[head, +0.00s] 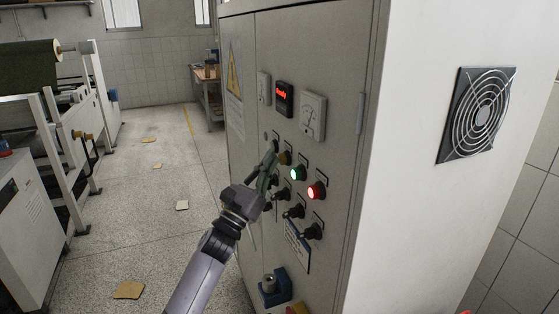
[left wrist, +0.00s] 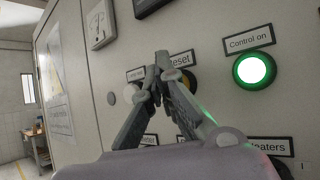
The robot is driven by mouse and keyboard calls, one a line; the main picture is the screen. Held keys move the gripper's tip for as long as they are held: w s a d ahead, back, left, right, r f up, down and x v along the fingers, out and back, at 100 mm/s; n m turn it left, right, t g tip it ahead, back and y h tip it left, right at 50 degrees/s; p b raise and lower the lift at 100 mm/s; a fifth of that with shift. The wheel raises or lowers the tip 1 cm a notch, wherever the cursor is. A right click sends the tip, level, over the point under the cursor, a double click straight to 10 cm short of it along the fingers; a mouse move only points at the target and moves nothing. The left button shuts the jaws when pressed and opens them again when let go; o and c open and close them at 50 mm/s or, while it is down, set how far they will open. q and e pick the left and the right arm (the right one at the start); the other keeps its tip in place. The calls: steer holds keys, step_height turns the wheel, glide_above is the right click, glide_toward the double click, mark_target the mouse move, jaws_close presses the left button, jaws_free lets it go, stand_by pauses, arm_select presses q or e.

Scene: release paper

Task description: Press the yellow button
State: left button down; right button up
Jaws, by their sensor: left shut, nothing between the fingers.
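The yellow button (head: 285,158) is on the front of the grey control cabinet, left of the lit green button (head: 297,174). In the left wrist view the yellow button (left wrist: 190,79) sits under a label reading "Reset", partly hidden behind my finger. My left gripper (head: 272,150) is shut and empty, with its fingertips close to the panel, just left of the yellow button in the head view. In the left wrist view its closed fingertips (left wrist: 161,60) also stand left of the button. I cannot tell whether they touch the panel. My right gripper is not in view.
A lit red button (head: 314,192) and several black switches (head: 294,211) are on the same panel. Gauges and a red-lit display (head: 284,98) are above. A blue device (head: 274,287) sticks out low on the cabinet. The floor to the left is open, with scattered paper pieces (head: 129,290).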

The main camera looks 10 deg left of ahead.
arm_select(q)
steer(key=shift+s+a, duration=0.35)
steer(key=shift+a, duration=0.1)
steer(key=shift+s+a, duration=0.45)
steer(key=shift+a, duration=0.25)
steer(key=shift+s+a, duration=0.45)
steer(key=shift+a, duration=0.25)
steer(key=shift+s+a, duration=0.45)
steer(key=shift+a, duration=0.25)
